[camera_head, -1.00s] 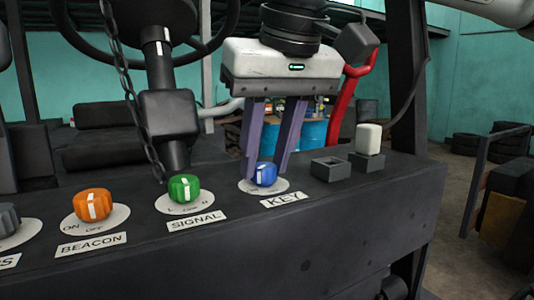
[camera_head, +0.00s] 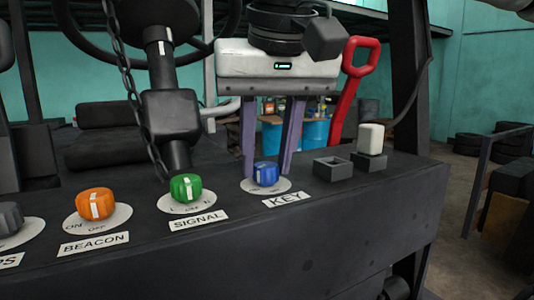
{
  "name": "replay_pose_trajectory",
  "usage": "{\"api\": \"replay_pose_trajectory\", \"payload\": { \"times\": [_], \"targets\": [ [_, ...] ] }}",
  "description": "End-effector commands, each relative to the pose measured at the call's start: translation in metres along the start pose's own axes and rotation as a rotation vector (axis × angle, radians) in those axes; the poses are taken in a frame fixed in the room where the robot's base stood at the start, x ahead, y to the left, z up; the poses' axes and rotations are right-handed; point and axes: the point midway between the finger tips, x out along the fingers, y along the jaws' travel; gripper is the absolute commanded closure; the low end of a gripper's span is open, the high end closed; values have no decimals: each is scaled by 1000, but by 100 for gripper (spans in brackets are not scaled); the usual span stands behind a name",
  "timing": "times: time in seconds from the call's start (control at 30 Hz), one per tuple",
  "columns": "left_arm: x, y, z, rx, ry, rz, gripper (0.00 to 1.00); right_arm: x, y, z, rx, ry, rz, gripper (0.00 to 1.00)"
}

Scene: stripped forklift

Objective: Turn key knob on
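The blue key knob (camera_head: 265,174) sits on a white round plate (camera_head: 250,187) on the dark panel, above the KEY label (camera_head: 286,200). Its white mark points roughly toward me, slightly tilted. My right gripper (camera_head: 268,170) comes down from above with its two purple fingers on either side of the knob. The fingers stand apart, with the left one at the knob's left edge and the right one just behind its right side. I cannot tell whether either finger touches the knob. My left gripper is not in view.
A green signal knob (camera_head: 185,188) and an orange beacon knob (camera_head: 96,204) stand to the left on the panel (camera_head: 330,230). A square socket (camera_head: 332,168) and a white switch (camera_head: 370,139) stand to the right. A red lever (camera_head: 350,90) rises behind. A column and chain stand left.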

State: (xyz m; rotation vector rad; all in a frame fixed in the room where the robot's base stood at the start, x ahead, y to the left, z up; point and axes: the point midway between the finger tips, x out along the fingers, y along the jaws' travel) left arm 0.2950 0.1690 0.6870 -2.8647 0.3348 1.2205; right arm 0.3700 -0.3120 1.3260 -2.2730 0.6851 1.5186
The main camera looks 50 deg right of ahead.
Motion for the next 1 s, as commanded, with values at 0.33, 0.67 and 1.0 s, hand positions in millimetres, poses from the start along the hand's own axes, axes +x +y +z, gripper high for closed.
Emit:
{"api": "replay_pose_trajectory", "payload": {
  "times": [0.33,0.67,1.0],
  "targets": [
    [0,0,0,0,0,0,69,0,0,0,-1,0,0,52],
    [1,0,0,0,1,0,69,-38,-1,-1,0,3,-3,52],
    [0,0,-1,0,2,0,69,-95,-1,0,-2,1,-2,52]
  ]
}}
